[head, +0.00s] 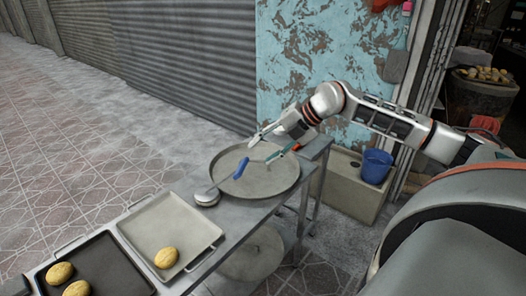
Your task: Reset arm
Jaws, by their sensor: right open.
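My right arm reaches in from the right. Its gripper (264,147) is open and empty, above the far side of a large round grey pan (262,182). The fingers look apart, one near the blue wall and one over the pan. A utensil with a blue handle (241,168) and a round metal head (207,197) lies across the pan's left rim. The gripper is apart from it. My left gripper is not in view.
A metal table (227,222) carries a light tray (160,222) with one yellow bun (166,257) and a dark tray (110,262) with two buns. A blue bucket (376,166) stands on a beige box (345,190) at right. Paved floor at left is clear.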

